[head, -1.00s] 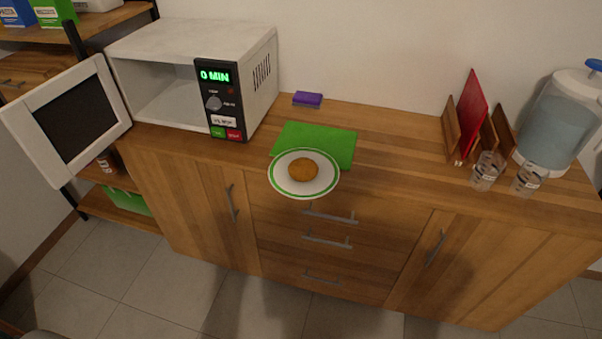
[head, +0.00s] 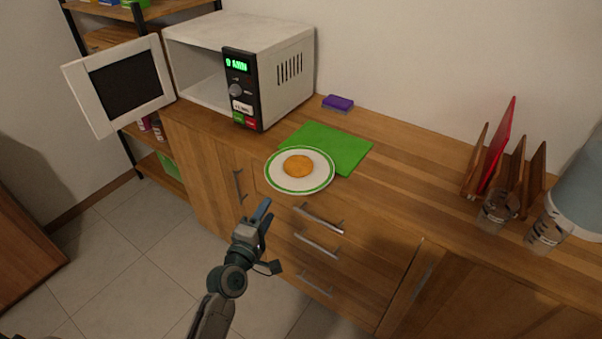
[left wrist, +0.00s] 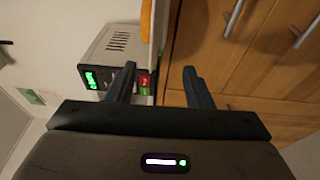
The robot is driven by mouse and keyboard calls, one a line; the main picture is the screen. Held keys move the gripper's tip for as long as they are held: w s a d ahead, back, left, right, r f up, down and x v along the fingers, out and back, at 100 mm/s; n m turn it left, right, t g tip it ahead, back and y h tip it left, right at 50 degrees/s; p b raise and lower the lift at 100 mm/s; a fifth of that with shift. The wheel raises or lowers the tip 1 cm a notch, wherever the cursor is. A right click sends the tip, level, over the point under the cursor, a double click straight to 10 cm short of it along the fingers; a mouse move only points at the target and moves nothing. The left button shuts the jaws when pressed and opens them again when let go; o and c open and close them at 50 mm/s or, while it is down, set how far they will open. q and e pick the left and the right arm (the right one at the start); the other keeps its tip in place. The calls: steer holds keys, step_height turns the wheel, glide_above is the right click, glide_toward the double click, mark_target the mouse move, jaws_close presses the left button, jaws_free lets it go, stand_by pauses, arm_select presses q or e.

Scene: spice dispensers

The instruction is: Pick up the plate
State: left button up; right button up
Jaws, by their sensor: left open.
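A white plate with a green rim (head: 273,180) lies at the counter's front edge in the head view, partly over a green cutting board (head: 340,150). A round orange-brown food item (head: 298,166) sits on it. My left gripper (head: 262,212) is open and empty, in front of the cabinet and below the plate, apart from it. In the left wrist view the open fingers (left wrist: 158,85) show with nothing between them; the orange food (left wrist: 146,18) and the plate's edge (left wrist: 159,28) show at the top. My right gripper is not in view.
A white microwave (head: 270,38) with its door (head: 120,85) open stands at the left of the counter (head: 410,165). A purple sponge (head: 338,103) lies behind the board. A rack with a red board (head: 497,145) and glasses (head: 497,210) stand at right.

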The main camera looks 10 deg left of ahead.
mark_target(280, 185)
arm_select(q)
steer(key=w, duration=0.6)
steer(key=w+p, duration=0.1)
steer(key=w, duration=0.2)
steer(key=shift+w+d+r, duration=0.25)
steer(key=shift+w+d, duration=0.1)
steer(key=shift+d, duration=0.05)
steer(key=shift+w, duration=0.25)
steer(key=shift+s, duration=0.1)
jaws_close()
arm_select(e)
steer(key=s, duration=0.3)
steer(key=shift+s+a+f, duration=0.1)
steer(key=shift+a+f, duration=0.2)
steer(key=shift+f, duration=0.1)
